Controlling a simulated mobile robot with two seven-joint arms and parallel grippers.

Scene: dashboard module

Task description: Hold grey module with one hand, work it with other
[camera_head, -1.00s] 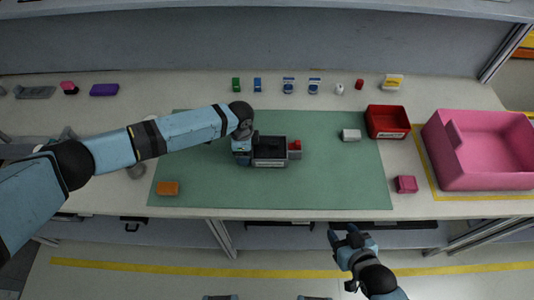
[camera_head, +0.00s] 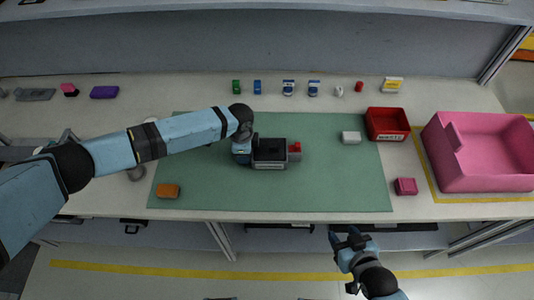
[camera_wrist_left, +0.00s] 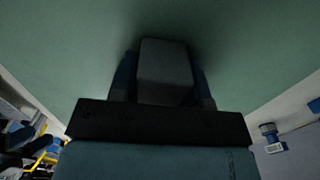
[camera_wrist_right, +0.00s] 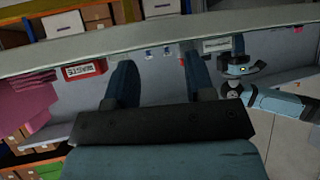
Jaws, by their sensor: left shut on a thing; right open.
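The grey module (camera_head: 270,164), a box with a dark top, sits on the green mat (camera_head: 330,185). A small grey part with a red knob (camera_head: 296,148) is at its right side. My left gripper (camera_head: 245,151) is shut on the module's left end. In the left wrist view, a grey block (camera_wrist_left: 165,72) is between the left gripper's fingers, above the mat. My right gripper (camera_head: 344,238) is open and empty, off the table's front edge. In the right wrist view its two fingers (camera_wrist_right: 158,80) stand apart with nothing between them. The left gripper hides part of the module's left end.
An orange block (camera_head: 168,191) and a white block (camera_head: 351,137) lie on the mat. A red bin (camera_head: 387,137), pink block (camera_head: 405,186) and large pink tray (camera_head: 470,180) stand to the right. Several small items line the back. The mat's front right is clear.

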